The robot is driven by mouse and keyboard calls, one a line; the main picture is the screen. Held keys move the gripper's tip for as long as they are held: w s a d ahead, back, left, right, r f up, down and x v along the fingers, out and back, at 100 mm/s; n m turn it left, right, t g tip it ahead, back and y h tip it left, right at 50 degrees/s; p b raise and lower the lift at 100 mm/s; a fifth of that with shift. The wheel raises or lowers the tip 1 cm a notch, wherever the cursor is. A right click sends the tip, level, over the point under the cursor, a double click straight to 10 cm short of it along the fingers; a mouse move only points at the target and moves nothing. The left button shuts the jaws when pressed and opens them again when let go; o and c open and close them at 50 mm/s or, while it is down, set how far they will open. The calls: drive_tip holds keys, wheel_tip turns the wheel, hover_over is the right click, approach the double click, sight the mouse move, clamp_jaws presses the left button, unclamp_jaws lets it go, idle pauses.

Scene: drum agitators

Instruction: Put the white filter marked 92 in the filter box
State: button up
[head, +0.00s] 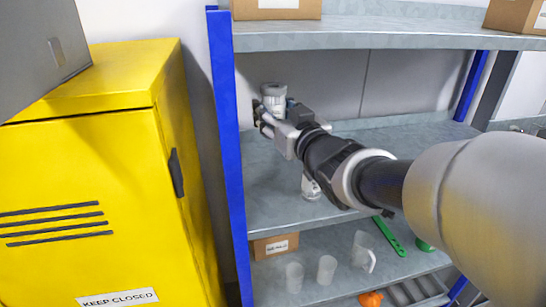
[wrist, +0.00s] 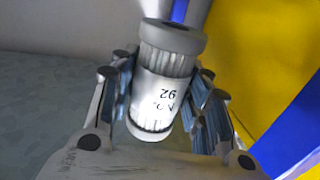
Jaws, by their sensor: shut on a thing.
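A white ribbed filter (head: 274,97) with grey end caps is in my gripper (head: 270,112), raised above the middle shelf near its left end. In the wrist view the filter (wrist: 162,92) sits between both fingers (wrist: 163,78), slightly tilted, with "92" legible upside down on its side. My gripper is shut on it. No box is clearly marked as the filter box; a labelled cardboard box (head: 275,246) stands on the lower shelf, its lettering too small to read.
Another white and grey piece (head: 311,187) stands on the middle shelf (head: 268,200), partly hidden under my arm. Cups (head: 326,269) and a green tool (head: 389,236) are on the lower shelf. A blue post (head: 228,150) and yellow cabinet (head: 90,170) stand at left. Cardboard boxes (head: 275,10) are on top.

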wheel_tip(320, 180, down, 20)
drive_tip(key=shift+s+d+r+b, duration=0.15)
drive_tip(key=shift+r+b, duration=0.1)
drive_tip(key=shift+b, duration=0.35)
drive_tip(key=o, duration=1.2)
drive_tip(key=shift+f, duration=0.1)
drive_tip(key=shift+c, duration=0.2)
